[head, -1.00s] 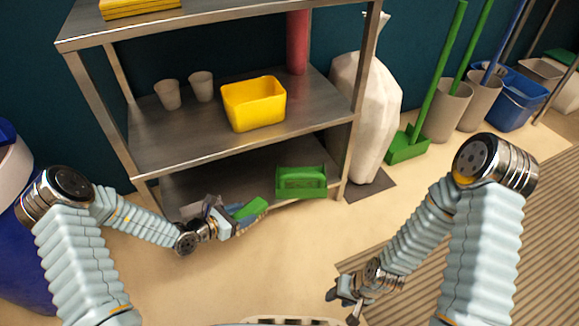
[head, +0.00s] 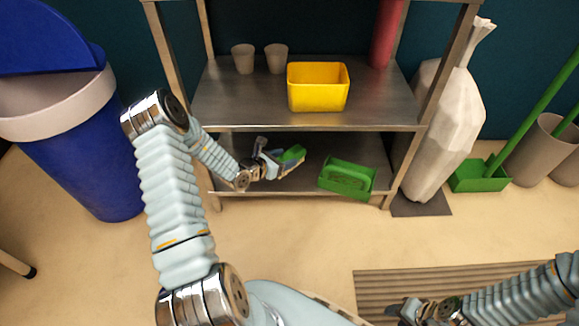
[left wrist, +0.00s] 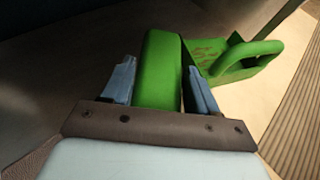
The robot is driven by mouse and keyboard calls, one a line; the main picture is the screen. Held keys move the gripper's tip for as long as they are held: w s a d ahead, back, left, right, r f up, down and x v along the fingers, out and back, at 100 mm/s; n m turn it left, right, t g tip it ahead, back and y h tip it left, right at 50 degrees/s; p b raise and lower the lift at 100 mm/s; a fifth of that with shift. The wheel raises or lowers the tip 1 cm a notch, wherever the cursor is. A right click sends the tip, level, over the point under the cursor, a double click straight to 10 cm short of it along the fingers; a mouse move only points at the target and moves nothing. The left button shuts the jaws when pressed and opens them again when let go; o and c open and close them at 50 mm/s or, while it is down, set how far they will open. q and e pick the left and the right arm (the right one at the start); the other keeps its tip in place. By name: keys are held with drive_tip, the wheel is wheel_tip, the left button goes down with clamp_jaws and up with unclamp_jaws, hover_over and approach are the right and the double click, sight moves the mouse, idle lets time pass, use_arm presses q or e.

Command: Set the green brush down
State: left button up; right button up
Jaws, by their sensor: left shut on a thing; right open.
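The green brush (head: 292,154) is held in my left gripper (head: 284,163), over the bottom shelf (head: 225,150) of the metal rack. In the left wrist view the brush (left wrist: 158,68) sits between the two blue-grey fingers (left wrist: 160,82), which are shut on it. I cannot tell whether the brush touches the shelf. A green caddy with a handle (head: 347,178) stands to the right of the gripper, at the shelf's front edge; it also shows in the left wrist view (left wrist: 215,72). My right gripper (head: 402,312) is open and low at the bottom right, over the striped mat.
A yellow bin (head: 318,88) and two grey cups (head: 243,58) stand on the shelf above. A rack post (head: 412,165) is right of the caddy, near a white sack (head: 440,130). A blue barrel (head: 85,150) is at the left.

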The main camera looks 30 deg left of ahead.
sight(287, 159)
use_arm(q)
drive_tip(key=w+f, duration=0.1)
drive_tip(key=f, duration=0.1)
drive_tip(key=w+f, duration=0.2)
drive_tip(key=shift+w+a+b, duration=0.1)
drive_tip(key=shift+a+b, duration=0.1)
drive_tip(key=shift+b, duration=0.2)
drive_tip(key=shift+w+f+b, duration=0.15)
drive_tip(key=shift+f+b, duration=0.2)
drive_tip(key=shift+f, duration=1.3)
drive_tip(key=shift+f, duration=0.15)
drive_tip(key=o, duration=1.1)
